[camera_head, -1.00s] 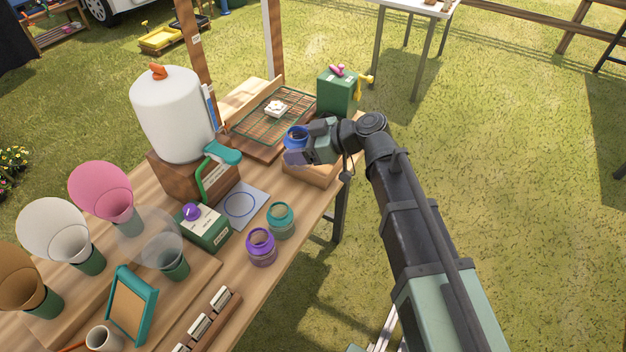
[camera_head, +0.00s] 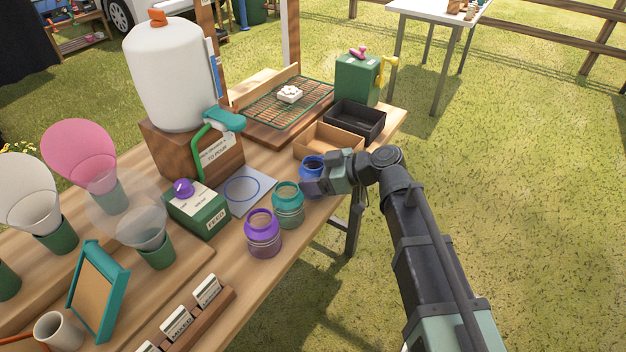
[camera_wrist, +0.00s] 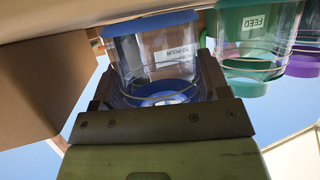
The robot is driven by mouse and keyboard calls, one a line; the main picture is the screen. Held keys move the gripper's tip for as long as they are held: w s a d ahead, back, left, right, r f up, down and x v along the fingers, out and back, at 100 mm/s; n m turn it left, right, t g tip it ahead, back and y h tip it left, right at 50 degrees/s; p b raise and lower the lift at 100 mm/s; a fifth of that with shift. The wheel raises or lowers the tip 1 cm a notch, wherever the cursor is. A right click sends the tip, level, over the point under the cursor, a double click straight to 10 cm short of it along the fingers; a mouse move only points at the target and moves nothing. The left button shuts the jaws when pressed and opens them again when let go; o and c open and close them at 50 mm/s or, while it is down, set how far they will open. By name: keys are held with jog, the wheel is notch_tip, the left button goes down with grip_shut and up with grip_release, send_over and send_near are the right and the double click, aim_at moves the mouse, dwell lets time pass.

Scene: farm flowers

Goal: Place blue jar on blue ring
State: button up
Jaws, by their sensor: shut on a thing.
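The blue jar (camera_head: 312,165) is clear with a blue rim and is held in my gripper (camera_head: 312,186) at the right edge of the table. In the wrist view my gripper (camera_wrist: 158,100) is shut around the blue jar (camera_wrist: 150,55), with a finger on each side. The blue ring (camera_head: 242,189) is drawn on a pale sheet on the table, left of the jar and bare inside. From the head view I cannot tell how far the jar is above the table.
A teal jar (camera_head: 288,204) and a purple jar (camera_head: 263,233) stand between my gripper and the front of the table. A green box with a purple knob (camera_head: 196,208) is left of the ring. A white tank with a teal spout (camera_head: 224,119) stands behind it. A cardboard tray (camera_head: 328,139) is behind my gripper.

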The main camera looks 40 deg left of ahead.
jog(key=shift+f+b, duration=0.25)
jog(key=shift+b, duration=0.05)
jog(key=o, duration=1.1)
jog(key=shift+r, duration=0.1)
jog(key=p+v, duration=0.4)
jog(key=v, duration=0.7)
jog(key=d+f+m+t+h, duration=0.1)
jog(key=d+f+m+h, duration=0.2)
jog(key=d+m, duration=0.4)
jog(key=s+d+f+m+t+h, duration=0.1)
jog(key=d+f+m+h, duration=0.3)
jog(key=d, duration=1.6)
jog(key=d+f+m+t+h, duration=0.2)
jog(key=d+f+m+h, duration=0.2)
jog(key=d+m, duration=0.7)
jog(key=d+h, duration=0.1)
jog(key=d, duration=0.2)
jog(key=shift+s+h, duration=0.3)
jog(key=shift+w, duration=0.1)
jog(key=shift+c, duration=1.2)
